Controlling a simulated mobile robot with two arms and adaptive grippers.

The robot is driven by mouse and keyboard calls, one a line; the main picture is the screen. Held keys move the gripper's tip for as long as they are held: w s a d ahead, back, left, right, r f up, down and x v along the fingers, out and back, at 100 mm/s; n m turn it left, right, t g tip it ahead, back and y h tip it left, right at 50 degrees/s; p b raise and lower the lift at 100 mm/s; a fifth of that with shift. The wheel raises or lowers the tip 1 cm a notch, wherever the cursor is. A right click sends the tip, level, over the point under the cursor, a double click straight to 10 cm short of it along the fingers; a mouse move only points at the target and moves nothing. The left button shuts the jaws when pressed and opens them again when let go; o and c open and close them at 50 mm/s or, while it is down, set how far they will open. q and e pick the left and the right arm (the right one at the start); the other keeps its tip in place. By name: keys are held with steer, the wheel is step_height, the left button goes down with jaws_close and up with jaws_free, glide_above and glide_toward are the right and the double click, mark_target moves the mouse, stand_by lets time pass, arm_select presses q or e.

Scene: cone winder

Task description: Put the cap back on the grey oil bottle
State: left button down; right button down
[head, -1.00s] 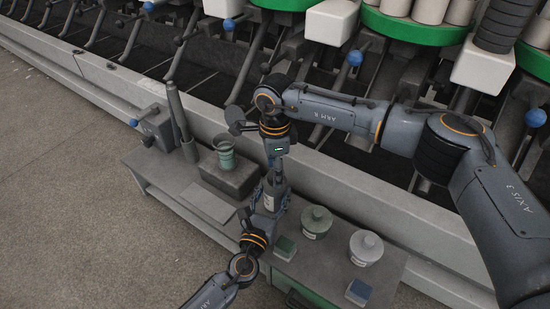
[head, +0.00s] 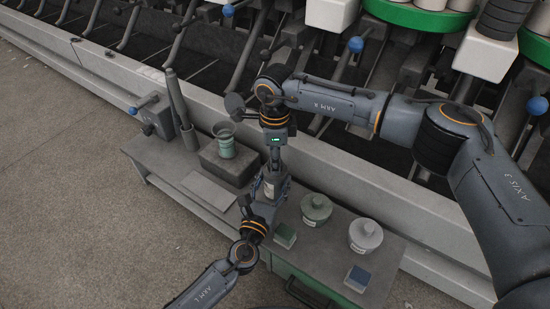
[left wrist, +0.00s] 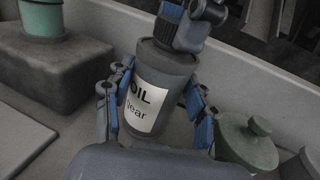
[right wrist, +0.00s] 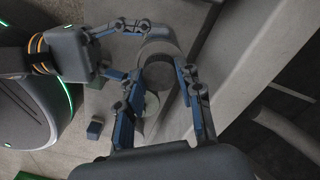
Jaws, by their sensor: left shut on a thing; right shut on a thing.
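The grey oil bottle (left wrist: 150,95) stands upright, with a white label reading "OIL" and "gear"; it also shows in the head view (head: 269,186). My left gripper (left wrist: 153,105) is shut around its body, one blue-padded finger on each side. My right gripper (left wrist: 184,30) comes down from above at the bottle's top and also shows in the right wrist view (right wrist: 163,80).
The bench (head: 210,190) carries a green cup on a dark block (head: 228,166) at left. Right of the bottle stand a green lidded pot (head: 316,208), a pale lidded pot (head: 365,237) and two small blocks. The winder's rail (head: 350,180) runs close behind.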

steer(key=m, duration=0.6)
steer(key=shift+m, duration=0.3)
steer(key=c, duration=0.9)
jaws_free()
steer(key=shift+r, duration=2.25)
steer(key=shift+r+n, duration=1.7)
steer(key=shift+n, duration=0.3)
